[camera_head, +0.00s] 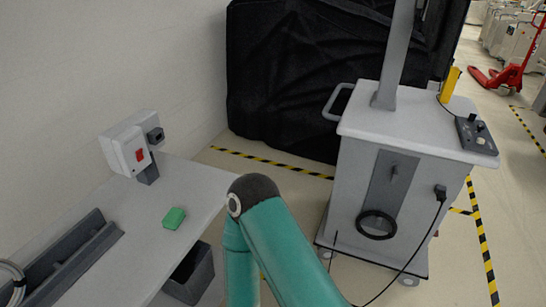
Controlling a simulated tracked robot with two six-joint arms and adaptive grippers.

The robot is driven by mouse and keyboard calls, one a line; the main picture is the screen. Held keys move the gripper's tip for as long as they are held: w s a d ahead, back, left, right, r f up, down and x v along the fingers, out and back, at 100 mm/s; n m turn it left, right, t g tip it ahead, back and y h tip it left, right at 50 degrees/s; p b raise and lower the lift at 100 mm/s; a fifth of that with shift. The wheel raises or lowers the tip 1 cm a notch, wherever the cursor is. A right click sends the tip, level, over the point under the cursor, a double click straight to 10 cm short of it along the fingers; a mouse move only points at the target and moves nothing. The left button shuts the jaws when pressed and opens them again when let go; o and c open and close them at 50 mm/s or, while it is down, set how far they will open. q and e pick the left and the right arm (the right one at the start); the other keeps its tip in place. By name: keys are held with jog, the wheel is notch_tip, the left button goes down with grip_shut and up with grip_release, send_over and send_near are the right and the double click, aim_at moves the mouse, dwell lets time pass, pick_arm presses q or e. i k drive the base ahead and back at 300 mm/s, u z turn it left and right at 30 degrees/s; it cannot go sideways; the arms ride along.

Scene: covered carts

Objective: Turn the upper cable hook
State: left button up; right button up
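The grey-white cart (365,150) stands right of centre with a dark grey recessed panel (386,185) on its front. A small dark piece near the top of this panel (394,170) may be the upper cable hook; it is too small to tell which way it points. A black coiled cable (376,226) hangs low on the panel; any lower hook there cannot be made out. A teal arm link of mine rises at the bottom middle, with its dark joint left of the cart. Neither of my grippers is in view.
A table (125,235) on the left bears a green block (174,218) and a white box with a red switch (128,150). A dark bin (190,275) stands beneath. Black covers (290,75) stand behind.

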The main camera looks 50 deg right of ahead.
aim_at(395, 166)
jog(key=k, duration=1.65)
jog(key=z, duration=0.2)
jog(key=i, duration=1.7)
jog(key=z, duration=2.2)
jog(key=i, duration=0.45)
jog(key=z, duration=0.15)
